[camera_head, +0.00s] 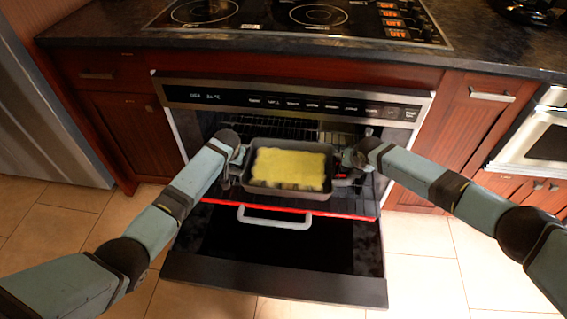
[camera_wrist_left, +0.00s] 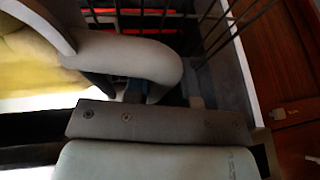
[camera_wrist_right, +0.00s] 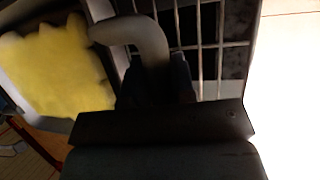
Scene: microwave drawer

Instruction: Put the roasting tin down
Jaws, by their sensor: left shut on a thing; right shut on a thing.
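The roasting tin (camera_head: 290,190) is a dark grey rectangular tin with yellow food in it. In the head view it is at the open oven's mouth, over the rack. My left gripper (camera_head: 238,168) is shut on the tin's left handle (camera_wrist_left: 130,58). My right gripper (camera_head: 348,165) is shut on the tin's right handle (camera_wrist_right: 140,38). The tin looks about level. Whether its base touches the rack cannot be told. The fingertips are partly hidden by the handles and my wrists.
The control panel (camera_head: 290,101) and the counter with the cooktop are above. Cabinets flank the oven.

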